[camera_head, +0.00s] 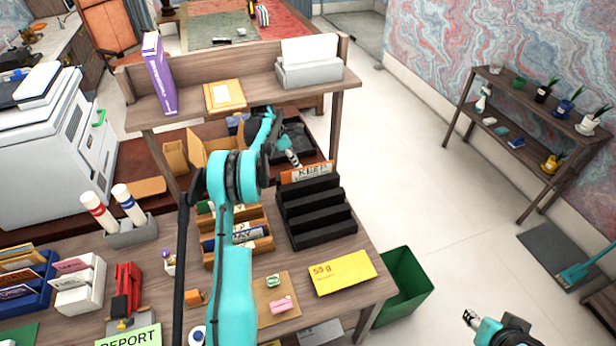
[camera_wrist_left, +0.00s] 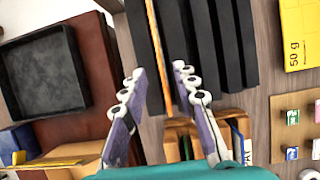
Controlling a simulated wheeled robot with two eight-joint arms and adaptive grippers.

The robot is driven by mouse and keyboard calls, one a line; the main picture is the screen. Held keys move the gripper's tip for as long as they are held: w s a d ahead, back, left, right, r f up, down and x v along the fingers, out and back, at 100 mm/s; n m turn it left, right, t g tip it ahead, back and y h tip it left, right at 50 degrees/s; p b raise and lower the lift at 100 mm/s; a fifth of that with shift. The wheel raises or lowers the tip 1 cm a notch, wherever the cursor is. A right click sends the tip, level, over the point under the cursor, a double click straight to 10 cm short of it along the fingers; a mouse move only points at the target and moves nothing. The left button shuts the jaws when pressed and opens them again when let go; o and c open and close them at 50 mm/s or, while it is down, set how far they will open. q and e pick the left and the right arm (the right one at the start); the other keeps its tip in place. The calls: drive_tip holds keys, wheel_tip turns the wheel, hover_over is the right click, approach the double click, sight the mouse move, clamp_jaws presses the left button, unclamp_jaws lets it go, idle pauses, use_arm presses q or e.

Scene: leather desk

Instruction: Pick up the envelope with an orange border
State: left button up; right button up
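The orange-bordered envelope (camera_head: 310,172), marked KEEP, stands in the rearmost slot of a black stepped sorter (camera_head: 318,224). In the left wrist view, the envelope's orange edge (camera_wrist_left: 155,36) runs as a thin line along the sorter's side. My left gripper (camera_head: 292,158) is just behind and left of the envelope in the head view. In the left wrist view, my left gripper (camera_wrist_left: 159,70) is open, with the envelope's edge line between its fingers and gaps on both sides. My right gripper (camera_head: 470,317) is at the bottom right, away from the desk; its opening is unclear.
A wooden sorter (camera_head: 262,243) with envelopes stands left of the black one. A yellow 50 g box (camera_head: 343,274) lies in front. A shelf (camera_head: 200,97) rises behind, with a black tray (camera_wrist_left: 44,72) below it. A green bin (camera_head: 405,287) stands right of the desk.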

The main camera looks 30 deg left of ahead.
use_arm(q)
drive_tip(key=shift+w+d+r, duration=0.1)
drive_tip(key=shift+w+d, duration=0.7)
drive_tip(key=shift+w, duration=0.1)
hover_over(308, 176)
drive_tip(key=f, duration=0.5)
drive_tip(key=shift+s+a, duration=0.1)
drive_tip(key=shift+a, duration=0.25)
drive_tip(key=shift+r, duration=0.15)
clamp_jaws()
